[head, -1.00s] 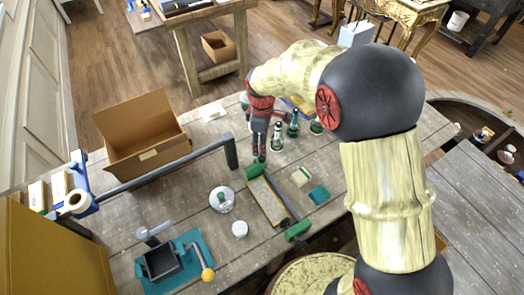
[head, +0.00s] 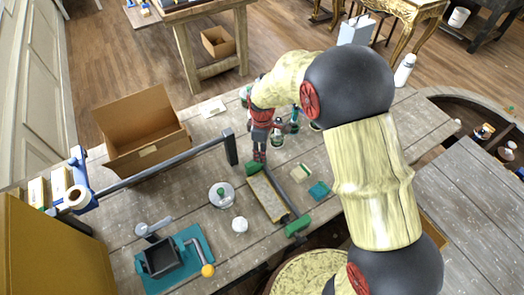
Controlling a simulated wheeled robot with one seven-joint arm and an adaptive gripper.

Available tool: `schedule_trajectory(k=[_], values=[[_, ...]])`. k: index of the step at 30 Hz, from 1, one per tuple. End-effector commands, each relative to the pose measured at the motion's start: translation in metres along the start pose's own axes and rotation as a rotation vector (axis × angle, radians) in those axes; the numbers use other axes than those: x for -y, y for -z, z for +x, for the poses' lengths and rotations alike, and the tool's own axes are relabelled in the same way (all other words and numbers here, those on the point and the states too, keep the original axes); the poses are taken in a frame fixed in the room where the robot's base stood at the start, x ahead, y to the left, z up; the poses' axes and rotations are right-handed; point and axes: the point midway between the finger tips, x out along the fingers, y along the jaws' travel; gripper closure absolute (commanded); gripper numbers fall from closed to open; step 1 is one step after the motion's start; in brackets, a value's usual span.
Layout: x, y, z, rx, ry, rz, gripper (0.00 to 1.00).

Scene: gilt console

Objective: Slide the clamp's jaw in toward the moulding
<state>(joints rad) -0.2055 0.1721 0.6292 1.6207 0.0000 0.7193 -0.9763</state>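The clamp is a dark bar (head: 284,196) with a green jaw at each end. The far green jaw (head: 253,168) lies just below my gripper in the picture; the near green jaw (head: 297,226) is by the table's front edge. The moulding (head: 266,196), a pale strip, lies between the jaws beside the bar. A gap at either end is too small to judge. My gripper (head: 260,156) points down at the far jaw, close to it or touching; I cannot tell which. Its fingers look close together, but their opening is not clear.
Glass bottles (head: 277,133) stand close right of my gripper. A grey rail (head: 165,168) and an open cardboard box (head: 140,135) are to the left. A white round container (head: 222,195), a white lump (head: 240,224) and a teal-based vise (head: 162,258) stand left of the clamp.

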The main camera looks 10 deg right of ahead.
Motion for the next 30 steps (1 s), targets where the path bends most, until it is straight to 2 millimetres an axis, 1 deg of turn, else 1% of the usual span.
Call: schedule_trajectory(k=[2,17,30], values=[[0.0000,0.0000,-0.0001,0.000,0.000,0.000,0.72],[0.0001,0.0000,-0.0002,0.000,0.000,0.000,1.00],[0.0001,0.0000,-0.0002,0.000,0.000,0.000,1.00]])
